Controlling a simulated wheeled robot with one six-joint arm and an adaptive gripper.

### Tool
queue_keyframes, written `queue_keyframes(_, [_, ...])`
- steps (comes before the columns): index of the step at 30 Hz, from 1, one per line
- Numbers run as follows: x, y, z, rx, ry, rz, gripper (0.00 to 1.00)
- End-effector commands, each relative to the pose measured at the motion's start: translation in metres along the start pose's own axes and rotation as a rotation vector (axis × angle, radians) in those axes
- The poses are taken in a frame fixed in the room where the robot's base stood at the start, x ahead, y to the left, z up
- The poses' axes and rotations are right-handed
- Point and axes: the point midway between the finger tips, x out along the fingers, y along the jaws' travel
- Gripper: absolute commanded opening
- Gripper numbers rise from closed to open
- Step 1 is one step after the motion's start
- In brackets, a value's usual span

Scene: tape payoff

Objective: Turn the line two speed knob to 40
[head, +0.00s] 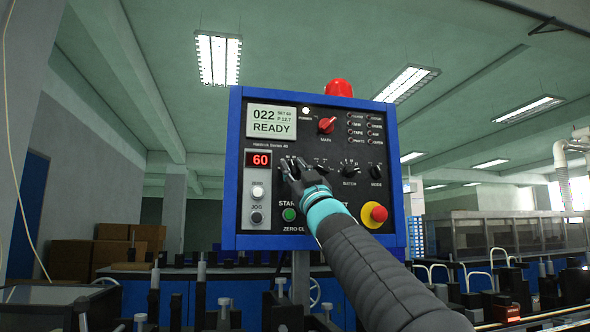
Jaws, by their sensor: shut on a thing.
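A blue-framed black control panel (330,225) stands upright in front of me in the head view. My gripper (291,165) is at the panel face, just right of a red number display (259,160) that reads 60. It is shut on a knob there, which its fingers almost wholly hide. The knob's label and pointer cannot be read. A small knob partly behind my gripper shows to its right, then the batch knob (350,170) and the mode knob (376,172).
A grey screen (271,121) reads 022 READY. Nearby are a red main switch (326,125), a green start button (289,214), a white jog block (257,203) and a red emergency button (379,213). A red beacon (338,88) tops the panel. Machinery stands below and behind.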

Motion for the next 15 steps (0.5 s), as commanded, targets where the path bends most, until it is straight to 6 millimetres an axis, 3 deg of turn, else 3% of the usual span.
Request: queue_keyframes(15, [0.0005,0.0034,0.0002,-0.184,-0.001,-0.179,0.0])
